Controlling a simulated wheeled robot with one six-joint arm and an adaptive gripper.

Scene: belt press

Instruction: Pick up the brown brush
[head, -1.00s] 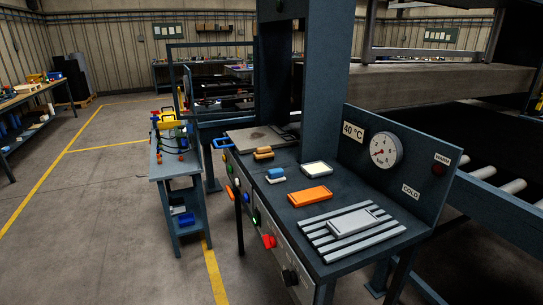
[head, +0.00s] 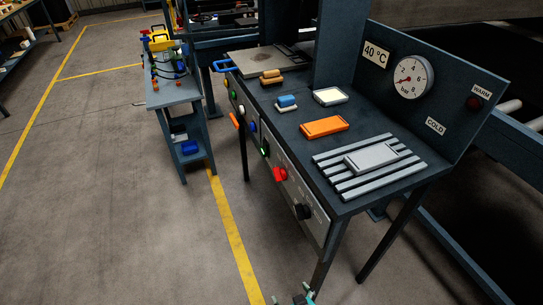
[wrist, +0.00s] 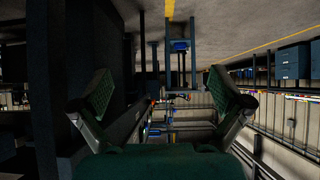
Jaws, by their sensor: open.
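The brown brush (head: 271,77) lies on the dark top of the press bench (head: 300,135), towards its back left. A blue brush with a pale base (head: 287,102) lies just in front of it. My gripper (head: 298,298) shows only in part at the bottom edge of the head view, low and well away from the brush. In the wrist view my gripper (wrist: 160,98) has its two fingers wide apart with nothing between them. I cannot make out the brown brush in the wrist view.
An orange tray (head: 324,127), a pale tray (head: 330,96) and a grey block (head: 372,157) on a slatted rack sit on the bench. A gauge panel (head: 433,80) rises behind. A small shelf cart (head: 172,95) stands left. The floor in front is clear.

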